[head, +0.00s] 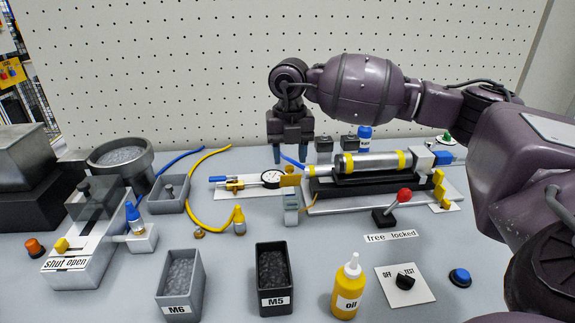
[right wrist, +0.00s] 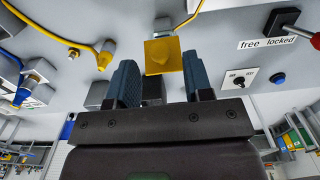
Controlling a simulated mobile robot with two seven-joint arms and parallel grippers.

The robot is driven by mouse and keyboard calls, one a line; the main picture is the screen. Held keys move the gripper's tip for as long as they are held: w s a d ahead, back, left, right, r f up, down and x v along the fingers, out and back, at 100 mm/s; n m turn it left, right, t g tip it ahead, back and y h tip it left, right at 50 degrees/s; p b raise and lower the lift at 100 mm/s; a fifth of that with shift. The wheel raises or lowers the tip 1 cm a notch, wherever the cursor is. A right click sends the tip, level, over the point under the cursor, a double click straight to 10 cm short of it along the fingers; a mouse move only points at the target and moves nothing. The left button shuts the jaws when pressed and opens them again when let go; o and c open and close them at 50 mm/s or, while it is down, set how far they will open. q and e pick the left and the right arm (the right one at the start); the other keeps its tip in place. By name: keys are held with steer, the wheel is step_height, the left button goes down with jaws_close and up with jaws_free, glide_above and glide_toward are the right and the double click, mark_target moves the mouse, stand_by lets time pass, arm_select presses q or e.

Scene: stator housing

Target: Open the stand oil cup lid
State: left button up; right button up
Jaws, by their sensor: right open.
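My right gripper (head: 291,155) points downward with its fingers apart and empty, near the back wall. In the right wrist view the two fingers (right wrist: 160,90) show open with a gold square plate (right wrist: 165,55) beyond them, apart from them. In the head view this gold plate (head: 290,181) is below the gripper, at the left end of the stand (head: 345,187), above a small grey block (head: 291,208). It looks like the oil cup lid, but I cannot tell for certain whether it is open or shut. My left gripper is not in view.
The stand bears a silver cylinder (head: 375,163) with yellow bands. A red-knobbed lever (head: 403,196) stands in front. A dial gauge (head: 271,179) lies left of the gold plate. M6 (head: 180,285) and M5 (head: 272,280) bins and a yellow oil bottle (head: 347,290) stand at the front.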

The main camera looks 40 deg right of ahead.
steer(key=shift+f, duration=1.4)
jaws_close()
